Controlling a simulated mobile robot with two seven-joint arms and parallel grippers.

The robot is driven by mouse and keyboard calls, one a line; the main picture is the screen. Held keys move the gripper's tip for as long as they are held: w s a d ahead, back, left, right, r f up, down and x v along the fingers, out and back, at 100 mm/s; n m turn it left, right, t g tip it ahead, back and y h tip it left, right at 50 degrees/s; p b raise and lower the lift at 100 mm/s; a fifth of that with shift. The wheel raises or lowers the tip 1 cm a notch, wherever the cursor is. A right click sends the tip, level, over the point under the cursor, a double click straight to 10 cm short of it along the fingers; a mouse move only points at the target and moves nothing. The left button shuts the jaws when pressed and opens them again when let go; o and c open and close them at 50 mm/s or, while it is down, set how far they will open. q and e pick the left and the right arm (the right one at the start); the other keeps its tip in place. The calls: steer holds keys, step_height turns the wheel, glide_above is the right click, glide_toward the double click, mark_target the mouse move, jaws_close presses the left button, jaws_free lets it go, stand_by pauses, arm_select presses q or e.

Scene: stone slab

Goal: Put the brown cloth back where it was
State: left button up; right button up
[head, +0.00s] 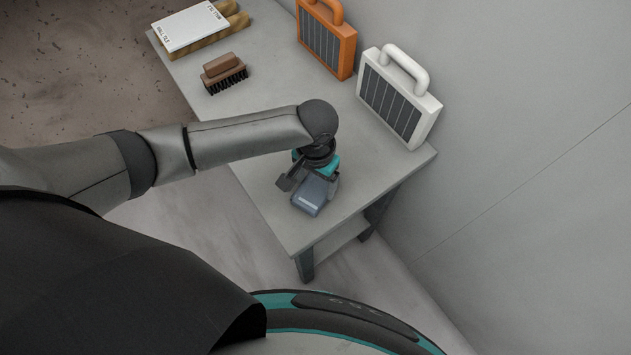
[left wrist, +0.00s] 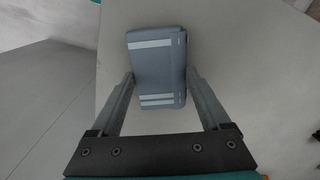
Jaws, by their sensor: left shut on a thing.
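A folded blue-grey cloth with pale stripes (head: 314,196) is at the near end of the grey stone slab (head: 262,180). No brown cloth shows in either view. My left gripper (head: 307,184) reaches down over the slab and is shut on the blue-grey cloth. In the left wrist view the folded cloth (left wrist: 157,72) sits between the two fingers. I cannot tell whether it rests on the slab or hangs just above it. My right gripper is not in view.
A white solar lantern (head: 398,95) and an orange one (head: 326,40) stand along the wall side. A brown brush (head: 223,72) and a white filter box (head: 190,26) on a wooden rack are at the far end. The slab's middle has bare room.

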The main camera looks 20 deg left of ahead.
mark_target(316, 186)
arm_select(q)
steer(key=o, duration=1)
step_height(316, 186, up, 12)
steer(key=p, duration=0.3)
